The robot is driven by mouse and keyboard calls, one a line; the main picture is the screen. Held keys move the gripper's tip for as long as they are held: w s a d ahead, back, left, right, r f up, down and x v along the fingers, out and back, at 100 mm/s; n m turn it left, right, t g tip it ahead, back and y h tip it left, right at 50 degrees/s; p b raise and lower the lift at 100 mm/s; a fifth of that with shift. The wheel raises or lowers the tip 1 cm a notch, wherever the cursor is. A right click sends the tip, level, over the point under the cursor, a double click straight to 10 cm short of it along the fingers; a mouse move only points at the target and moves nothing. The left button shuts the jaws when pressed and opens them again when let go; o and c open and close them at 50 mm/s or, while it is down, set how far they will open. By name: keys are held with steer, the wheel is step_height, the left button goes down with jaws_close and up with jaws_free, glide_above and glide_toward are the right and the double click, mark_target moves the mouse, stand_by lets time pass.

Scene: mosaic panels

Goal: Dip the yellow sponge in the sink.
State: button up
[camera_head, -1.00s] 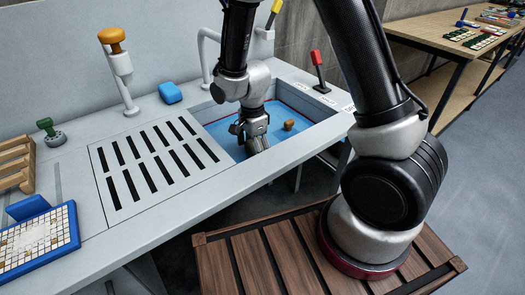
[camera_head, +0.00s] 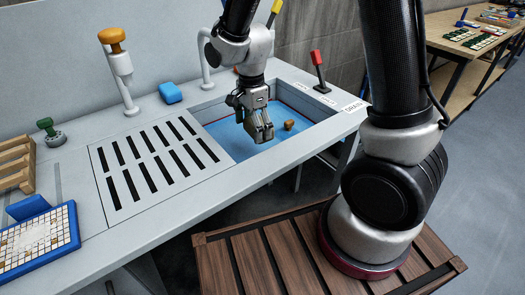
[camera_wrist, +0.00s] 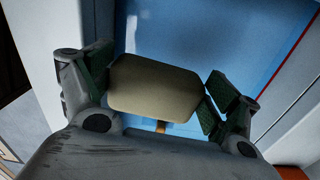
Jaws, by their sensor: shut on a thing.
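My gripper (camera_head: 262,138) points down over the sink (camera_head: 318,138). In the wrist view my gripper (camera_wrist: 155,92) is shut on the yellow sponge (camera_wrist: 155,84), a dull yellow-tan block with its two sides between the green finger pads. Whether the sponge touches the water is not clear.
A small brown knob (camera_head: 289,125) is in the sink, right of my gripper. A slotted drain board (camera_head: 150,200) lies left. A blue block (camera_head: 170,93), a stand with an orange top (camera_head: 112,38) and a red-handled lever (camera_head: 317,60) stand around the sink.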

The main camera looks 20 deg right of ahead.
steer(key=shift+r, duration=3.35)
